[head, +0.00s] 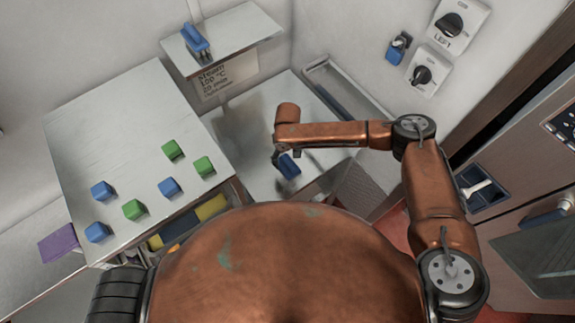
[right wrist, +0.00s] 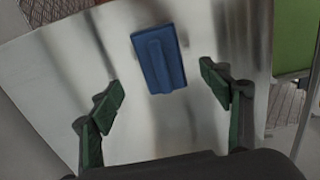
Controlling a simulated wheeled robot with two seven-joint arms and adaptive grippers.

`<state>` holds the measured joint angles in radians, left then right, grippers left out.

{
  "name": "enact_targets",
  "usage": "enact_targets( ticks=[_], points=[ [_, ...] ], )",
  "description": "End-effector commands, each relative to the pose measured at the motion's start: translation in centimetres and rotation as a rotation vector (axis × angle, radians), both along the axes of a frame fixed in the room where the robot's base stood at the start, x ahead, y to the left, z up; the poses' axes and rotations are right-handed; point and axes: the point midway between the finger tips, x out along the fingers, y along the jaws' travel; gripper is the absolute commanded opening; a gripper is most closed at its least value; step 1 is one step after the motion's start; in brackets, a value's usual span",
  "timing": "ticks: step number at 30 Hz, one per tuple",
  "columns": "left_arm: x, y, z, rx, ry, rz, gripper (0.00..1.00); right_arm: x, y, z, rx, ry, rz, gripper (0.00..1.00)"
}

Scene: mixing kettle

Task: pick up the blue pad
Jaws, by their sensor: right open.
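The blue pad (right wrist: 158,59) is a flat rectangle with a raised blue grip along its middle. It lies on a shiny metal surface (right wrist: 60,75). In the head view the pad (head: 289,167) shows on the lower metal top, partly beside my gripper. My right gripper (right wrist: 162,84) is open and empty, its two dark green fingers spread left and right below the pad in the wrist view. The pad lies beyond the fingertips, between their lines. In the head view this gripper (head: 279,157) hangs down close to the pad, mostly hidden by my wrist.
Another blue handled item (head: 195,40) lies on a raised shelf (head: 230,27) above a sign. The left table (head: 110,130) holds several blue and green cubes. A purple block (head: 59,243) sits at far left. Wall switches (head: 458,22) and a metal trough (head: 340,85) stand beyond my arm.

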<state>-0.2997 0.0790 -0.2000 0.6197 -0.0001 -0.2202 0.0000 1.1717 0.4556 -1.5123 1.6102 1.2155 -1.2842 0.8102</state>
Motion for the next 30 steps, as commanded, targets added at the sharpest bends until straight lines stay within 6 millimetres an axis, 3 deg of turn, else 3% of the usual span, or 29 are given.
enact_targets(
  ticks=[14, 22, 30],
  points=[
    [0.0, 0.1, 1.5, 0.001, 0.000, 0.001, 0.40, 0.1, 0.1, -5.6, 0.000, -0.001, 0.001, 0.71],
    [0.0, 0.1, 1.5, 0.001, 0.000, 0.000, 0.40, 0.1, 0.1, -6.0, 0.003, -0.002, 0.002, 0.71],
    [0.0, 0.1, 1.5, 0.001, 0.000, 0.000, 0.40, 0.1, 0.1, -6.0, 0.002, -0.001, 0.002, 0.52]
  ],
)
